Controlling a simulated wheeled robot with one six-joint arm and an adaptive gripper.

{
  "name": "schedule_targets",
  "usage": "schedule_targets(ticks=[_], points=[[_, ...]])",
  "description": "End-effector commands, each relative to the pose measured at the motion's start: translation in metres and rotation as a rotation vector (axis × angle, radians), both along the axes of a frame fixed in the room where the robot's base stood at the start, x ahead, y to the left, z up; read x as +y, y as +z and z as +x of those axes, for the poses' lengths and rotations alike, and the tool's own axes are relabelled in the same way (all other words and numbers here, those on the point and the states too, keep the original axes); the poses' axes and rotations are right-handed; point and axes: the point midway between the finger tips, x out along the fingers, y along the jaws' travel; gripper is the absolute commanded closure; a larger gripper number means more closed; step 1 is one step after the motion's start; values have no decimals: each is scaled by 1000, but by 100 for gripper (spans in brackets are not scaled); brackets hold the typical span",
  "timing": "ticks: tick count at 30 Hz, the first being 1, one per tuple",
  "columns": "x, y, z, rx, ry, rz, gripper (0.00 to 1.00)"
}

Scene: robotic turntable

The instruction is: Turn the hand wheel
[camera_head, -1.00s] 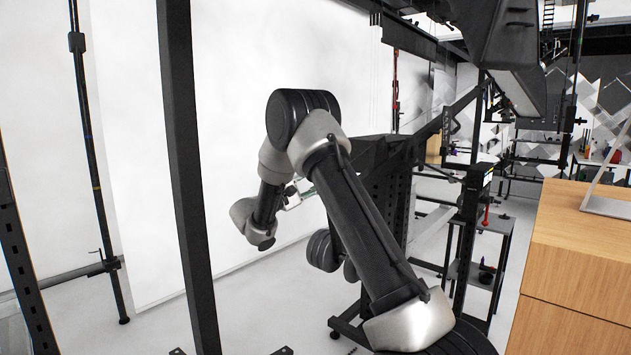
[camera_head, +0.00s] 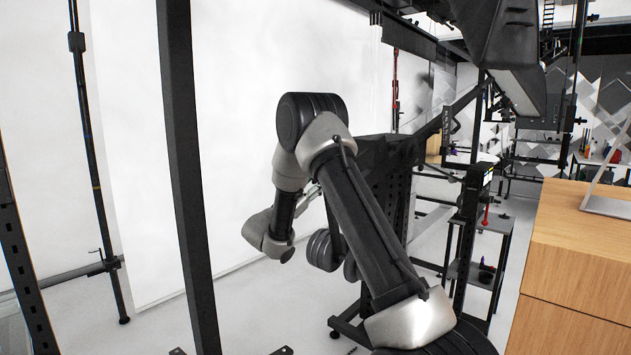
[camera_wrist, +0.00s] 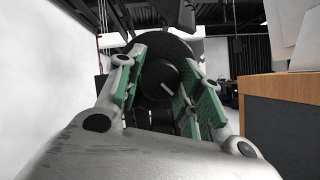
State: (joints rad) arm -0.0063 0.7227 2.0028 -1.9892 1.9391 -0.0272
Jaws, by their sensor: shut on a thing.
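The hand wheel appears to be the dark round disc (camera_wrist: 172,46) with a black hub in the wrist view, straight ahead of my gripper (camera_wrist: 162,80). My gripper's two green-padded fingers stand on either side of the black hub and are shut on it. The fingers and the gripper body hide the lower part. In the head view my bent arm hides most of the gripper, and I cannot make out the wheel clearly there.
A dark perforated frame (camera_head: 388,205) stands just right of my forearm. A tall black post (camera_head: 184,150) rises on the left. A wooden cabinet (camera_head: 585,235) fills the right side. Pale floor lies open between post and frame.

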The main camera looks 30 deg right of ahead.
Motion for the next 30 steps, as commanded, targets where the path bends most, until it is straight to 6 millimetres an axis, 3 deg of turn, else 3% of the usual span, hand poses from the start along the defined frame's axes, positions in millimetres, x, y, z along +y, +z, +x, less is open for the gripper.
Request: schedule_targets(ticks=[12,30], points=[[-1,-1,-1,210,-58,-74,87],[0,-1,-1,252,-68,-90,87]])
